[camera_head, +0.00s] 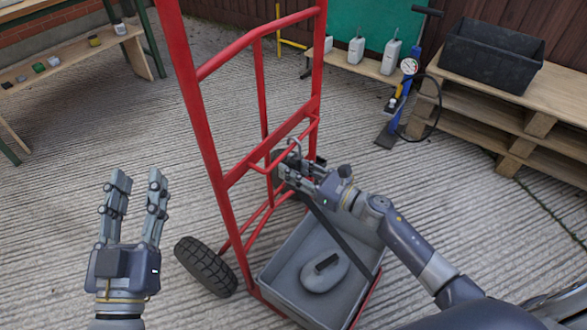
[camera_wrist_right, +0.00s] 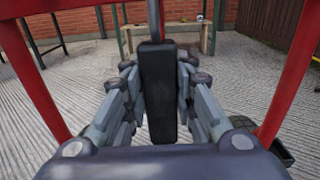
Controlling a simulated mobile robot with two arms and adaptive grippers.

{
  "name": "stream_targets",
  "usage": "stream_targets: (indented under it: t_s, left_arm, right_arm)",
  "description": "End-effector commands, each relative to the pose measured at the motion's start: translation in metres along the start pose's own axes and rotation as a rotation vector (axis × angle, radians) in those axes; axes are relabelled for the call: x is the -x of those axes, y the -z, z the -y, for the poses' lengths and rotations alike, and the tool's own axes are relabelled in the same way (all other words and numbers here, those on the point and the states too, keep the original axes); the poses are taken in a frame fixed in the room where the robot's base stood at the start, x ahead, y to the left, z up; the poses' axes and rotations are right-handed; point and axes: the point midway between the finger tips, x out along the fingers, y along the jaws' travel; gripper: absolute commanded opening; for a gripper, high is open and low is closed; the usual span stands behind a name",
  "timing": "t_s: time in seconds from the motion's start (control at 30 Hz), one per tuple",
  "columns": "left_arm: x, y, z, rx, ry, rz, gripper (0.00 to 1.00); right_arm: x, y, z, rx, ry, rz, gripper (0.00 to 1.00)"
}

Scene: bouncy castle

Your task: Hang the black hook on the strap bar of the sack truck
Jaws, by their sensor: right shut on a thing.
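The red sack truck (camera_head: 205,130) stands upright in the middle of the head view. Its strap bar (camera_head: 303,131) is a short red bar in front of the frame. My right gripper (camera_head: 290,172) is at this bar, shut on the black hook. The hook's black body (camera_wrist_right: 158,90) stands between the fingers in the right wrist view. In the head view a grey curved end shows by the bar; whether it is over the bar or just beside it, I cannot tell. A black strap (camera_head: 335,232) runs down from the gripper. My left gripper (camera_head: 139,180) is open and empty.
A grey crate (camera_head: 277,282) with a grey weight (camera_head: 325,272) in it sits on the truck's base. A wheel (camera_head: 205,267) is at its left. Pallets (camera_head: 480,110) with a black bin (camera_head: 492,52) and a blue pump (camera_head: 396,110) stand at the back right.

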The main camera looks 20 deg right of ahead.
Motion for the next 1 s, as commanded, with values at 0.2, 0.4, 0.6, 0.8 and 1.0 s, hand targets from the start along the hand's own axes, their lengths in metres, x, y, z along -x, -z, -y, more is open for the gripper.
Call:
stream_targets:
  t_s: [0.2,0.4,0.6,0.8,1.0]
  left_arm:
    - [-0.0003,0.0054,-0.0008,0.001,-0.001,-0.028,0.4]
    - [-0.0003,0.006,-0.0008,0.001,-0.002,-0.031,0.4]
    - [-0.0002,0.0058,-0.0008,0.001,-0.001,-0.03,0.4]
    - [-0.0002,0.0056,-0.0007,0.001,-0.001,-0.029,0.4]
    - [-0.0004,0.006,-0.0008,0.002,-0.002,-0.029,0.4]
  right_arm:
    - [-0.0001,0.0007,0.0,0.0,0.0,0.001,0.0]
    - [-0.0001,0.0006,0.0,0.0,0.0,0.001,0.0]
    - [-0.0001,0.0007,0.0,0.0,0.0,0.001,0.49]
    - [-0.0001,0.0008,0.0,0.0,0.0,0.001,0.49]
    - [0.0063,0.0018,0.0001,-0.001,0.0,-0.001,0.49]
